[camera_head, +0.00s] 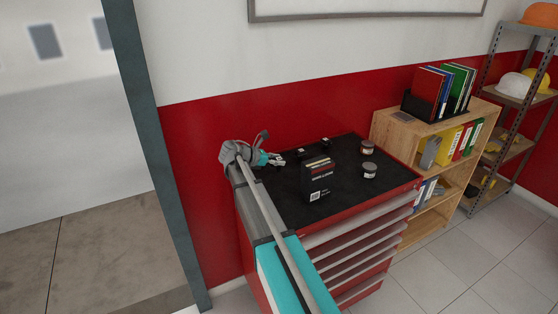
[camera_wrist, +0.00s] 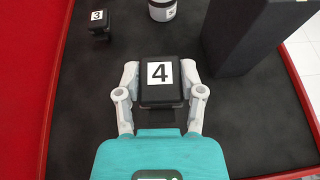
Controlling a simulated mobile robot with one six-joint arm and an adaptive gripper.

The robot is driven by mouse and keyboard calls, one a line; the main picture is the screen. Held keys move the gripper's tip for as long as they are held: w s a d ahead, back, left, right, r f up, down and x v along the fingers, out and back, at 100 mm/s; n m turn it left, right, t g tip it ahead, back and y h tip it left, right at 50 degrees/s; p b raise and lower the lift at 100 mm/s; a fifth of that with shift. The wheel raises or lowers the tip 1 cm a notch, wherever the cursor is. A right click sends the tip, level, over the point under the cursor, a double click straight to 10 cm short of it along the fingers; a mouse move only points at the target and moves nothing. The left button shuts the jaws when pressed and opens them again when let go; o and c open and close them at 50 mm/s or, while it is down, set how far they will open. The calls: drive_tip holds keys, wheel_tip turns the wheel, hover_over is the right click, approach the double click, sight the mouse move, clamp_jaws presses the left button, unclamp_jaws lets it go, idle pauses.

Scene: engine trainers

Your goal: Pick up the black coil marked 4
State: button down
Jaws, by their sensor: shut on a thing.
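The black coil marked 4 (camera_wrist: 162,95) sits between the two fingers of my gripper (camera_wrist: 161,97) in the wrist view. Its white label with a 4 faces the camera. The fingers are shut on its left and right sides. In the head view my gripper (camera_head: 275,159) is low over the left part of the black cabinet top, and the coil in it is hard to make out. Another black coil, marked 3 (camera_wrist: 98,22), stands apart at the upper left of the wrist view.
A black box (camera_head: 318,181) stands upright on the red cabinet's black top (camera_head: 345,147); it is also at the right of the wrist view (camera_wrist: 245,35). Two jars (camera_head: 368,147) (camera_head: 370,171) stand to its right. A wooden shelf (camera_head: 395,124) adjoins the cabinet.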

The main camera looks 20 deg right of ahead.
sight(278, 159)
drive_tip(key=shift+r+p, duration=1.3)
drive_tip(key=shift+r, duration=0.35)
